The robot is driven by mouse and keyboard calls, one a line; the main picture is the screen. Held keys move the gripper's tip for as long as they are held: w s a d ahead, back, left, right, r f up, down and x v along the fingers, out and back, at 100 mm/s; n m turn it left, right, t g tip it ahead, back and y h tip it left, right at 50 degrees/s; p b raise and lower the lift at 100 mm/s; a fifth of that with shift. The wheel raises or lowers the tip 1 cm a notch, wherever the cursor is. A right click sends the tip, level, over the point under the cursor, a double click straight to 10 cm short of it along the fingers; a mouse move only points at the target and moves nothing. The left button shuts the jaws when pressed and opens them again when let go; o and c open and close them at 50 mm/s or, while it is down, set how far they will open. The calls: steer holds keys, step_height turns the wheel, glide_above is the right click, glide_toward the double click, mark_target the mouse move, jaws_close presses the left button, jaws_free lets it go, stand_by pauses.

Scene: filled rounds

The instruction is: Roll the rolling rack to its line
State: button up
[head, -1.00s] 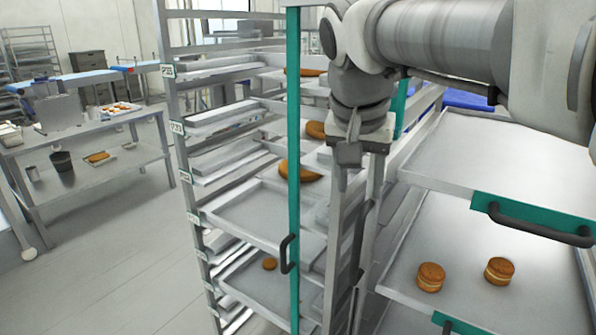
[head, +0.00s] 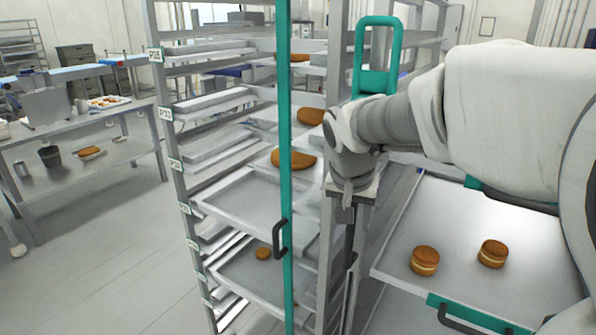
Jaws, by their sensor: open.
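A tall metal rack (head: 170,120) with label tags on its left post stands in the middle of the head view. It bears several trays, some with brown round baked goods. A teal upright bar (head: 284,110) with a black handle (head: 279,238) runs down its near side. My gripper (head: 350,212) points down just right of this rack, in front of its right post, with the jaws open and seemingly empty. I cannot tell whether it touches the post. A teal loop handle (head: 378,22) rises behind my arm. No floor line shows.
At right, a tray (head: 460,225) with a teal front and black handle holds two filled rounds (head: 425,260). A steel worktable (head: 75,140) with a dark cup stands at left. Floor (head: 95,250) between table and rack is clear.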

steer(key=shift+w+d+f, duration=0.1)
steer(key=shift+w+f, duration=0.05)
steer(key=shift+f, duration=0.25)
steer(key=shift+c, duration=0.4)
jaws_close()
stand_by(0.8)
